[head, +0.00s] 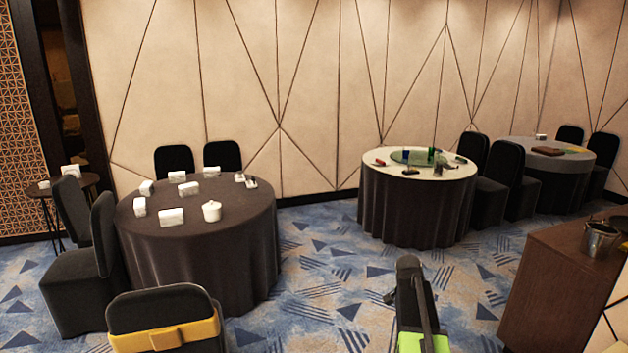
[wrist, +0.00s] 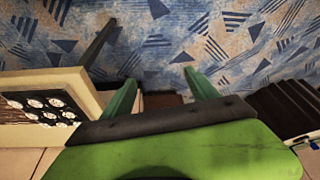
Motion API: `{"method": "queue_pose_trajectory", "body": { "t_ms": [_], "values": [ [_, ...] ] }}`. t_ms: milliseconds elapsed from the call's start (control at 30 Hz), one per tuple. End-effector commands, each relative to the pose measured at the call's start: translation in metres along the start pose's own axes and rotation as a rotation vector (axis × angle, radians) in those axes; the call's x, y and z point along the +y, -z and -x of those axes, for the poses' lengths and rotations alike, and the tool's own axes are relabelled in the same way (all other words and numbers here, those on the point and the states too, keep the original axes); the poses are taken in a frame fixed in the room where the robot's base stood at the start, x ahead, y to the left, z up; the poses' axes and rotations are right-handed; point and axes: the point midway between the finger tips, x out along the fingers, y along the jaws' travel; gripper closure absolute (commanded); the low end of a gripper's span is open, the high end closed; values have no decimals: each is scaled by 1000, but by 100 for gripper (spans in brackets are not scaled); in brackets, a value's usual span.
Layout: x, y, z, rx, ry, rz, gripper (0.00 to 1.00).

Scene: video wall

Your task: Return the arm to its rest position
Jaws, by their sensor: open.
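My gripper (wrist: 161,92) shows in the wrist view as two green fingers standing well apart. No held object shows between them, and patterned carpet lies beyond. The green body of my wrist fills the bottom of that view. In the head view my dark arm (head: 414,290) with a green part shows low, right of centre, over the carpet. The fingers cannot be made out clearly there.
A dark-clothed round table (head: 217,240) with white items stands at left, chairs around it. Another round table (head: 408,215) with bottles stands beyond my arm. A wooden cabinet (head: 560,285) with a metal bucket (head: 600,238) is at right. Blue carpet (head: 320,270) between is clear.

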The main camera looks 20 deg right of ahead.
Motion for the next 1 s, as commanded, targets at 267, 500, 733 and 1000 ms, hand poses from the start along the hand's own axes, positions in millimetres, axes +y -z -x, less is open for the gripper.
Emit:
{"method": "queue_pose_trajectory", "body": {
  "t_ms": [267,500,733,1000],
  "values": [
    [-70,-222,68,-104,105,513,31],
    [-23,-351,106,-239,181,1042,31],
    [-15,-360,108,-280,212,1281,31],
    [-15,-359,108,-278,213,1284,38]
  ]
}}
